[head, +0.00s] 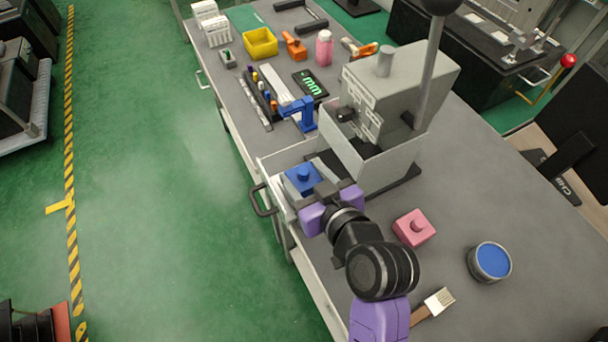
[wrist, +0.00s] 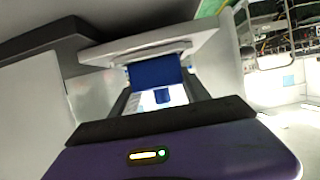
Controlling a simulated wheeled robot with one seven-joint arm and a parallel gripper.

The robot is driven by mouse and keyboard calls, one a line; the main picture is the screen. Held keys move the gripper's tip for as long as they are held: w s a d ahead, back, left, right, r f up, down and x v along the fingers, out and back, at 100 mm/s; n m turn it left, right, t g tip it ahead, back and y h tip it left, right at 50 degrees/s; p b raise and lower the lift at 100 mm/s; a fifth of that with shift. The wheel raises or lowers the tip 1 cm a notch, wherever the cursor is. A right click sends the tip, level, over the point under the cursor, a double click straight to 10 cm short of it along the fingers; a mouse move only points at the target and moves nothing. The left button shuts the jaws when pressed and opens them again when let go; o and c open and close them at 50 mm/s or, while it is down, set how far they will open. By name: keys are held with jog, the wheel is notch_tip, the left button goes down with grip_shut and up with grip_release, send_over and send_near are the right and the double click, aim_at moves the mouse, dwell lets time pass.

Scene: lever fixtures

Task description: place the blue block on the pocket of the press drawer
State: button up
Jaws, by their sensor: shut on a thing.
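The blue block (head: 302,181), with a small knob on top, is at the open press drawer (head: 271,186) in the head view. My gripper (head: 322,190), with purple sides and dark fingers, is shut on the block from the right. In the wrist view the blue block (wrist: 157,72) shows beyond the gripper's dark bar, between pale walls. The drawer's pocket is hidden, and I cannot tell whether the block touches it or is held just above. The grey press (head: 385,100) with its tall lever stands behind the drawer.
A black drawer handle (head: 262,201) sticks out at the left. A pink block (head: 414,227), a blue-topped tin (head: 489,262) and a brush (head: 434,304) lie to the right. A blue clamp-like thing (head: 300,113) stands beyond the drawer. The right side of the bench is mostly clear.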

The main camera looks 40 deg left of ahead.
jog(key=shift+f, duration=0.2)
jog(key=shift+f, duration=0.1)
jog(key=o, duration=1.7)
jog(key=shift+c, duration=0.2)
jog(key=v, duration=1.2)
jog(key=shift+b, duration=0.35)
jog(key=shift+s, duration=0.1)
